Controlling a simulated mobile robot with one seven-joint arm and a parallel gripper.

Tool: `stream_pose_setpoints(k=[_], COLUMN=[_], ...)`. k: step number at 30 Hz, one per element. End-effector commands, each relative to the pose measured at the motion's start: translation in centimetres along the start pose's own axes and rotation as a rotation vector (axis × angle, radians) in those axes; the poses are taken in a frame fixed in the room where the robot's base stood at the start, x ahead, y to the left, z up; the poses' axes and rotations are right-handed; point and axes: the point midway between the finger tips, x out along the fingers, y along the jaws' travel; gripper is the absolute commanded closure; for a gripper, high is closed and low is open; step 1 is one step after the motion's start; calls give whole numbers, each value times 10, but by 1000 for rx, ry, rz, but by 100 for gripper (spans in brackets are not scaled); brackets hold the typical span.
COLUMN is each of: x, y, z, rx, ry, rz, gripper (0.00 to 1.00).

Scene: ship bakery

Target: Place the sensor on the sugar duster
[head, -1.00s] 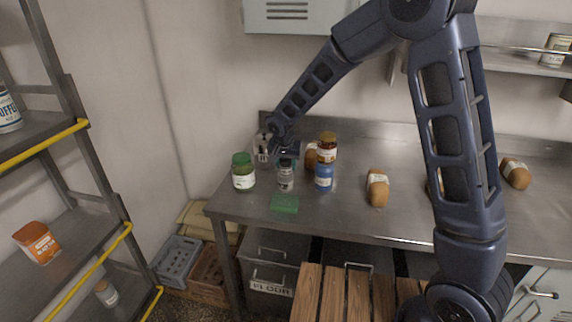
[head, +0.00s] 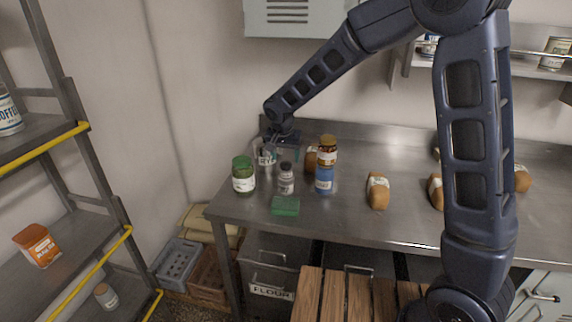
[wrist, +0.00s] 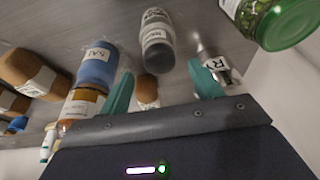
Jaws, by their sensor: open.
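My gripper (head: 287,150) is open and empty above the back left of the steel counter. Its two teal fingers show apart in the wrist view (wrist: 160,72). Just in front of and below it stands a small grey jar with a dark lid (head: 286,180), upright; in the wrist view this jar (wrist: 157,42) lies beyond the fingertips, apart from them. A clear or metallic labelled container (head: 267,156) stands left of the gripper; its label shows partly in the wrist view (wrist: 217,63). I cannot tell which of these is the sugar duster, and no sensor is clearly identifiable.
A green-lidded jar (head: 243,177) stands left. A green block (head: 285,206) lies near the front edge. Another loaf (head: 377,190) lies right, with bare counter around it.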

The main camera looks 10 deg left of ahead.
Motion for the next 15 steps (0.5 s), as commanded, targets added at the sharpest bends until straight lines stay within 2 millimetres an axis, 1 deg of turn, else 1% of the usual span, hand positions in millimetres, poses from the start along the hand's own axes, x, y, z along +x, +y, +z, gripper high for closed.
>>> stream_pose_setpoints(k=[1,6,10,15], x=[-11,-37,-50,-56], y=[0,0,0,0], z=[-1,-1,0,0], rx=[1,0,-1,-1], ry=[2,2,1,1], rz=[-4,-2,-1,-1], gripper=[36,36,36,36])
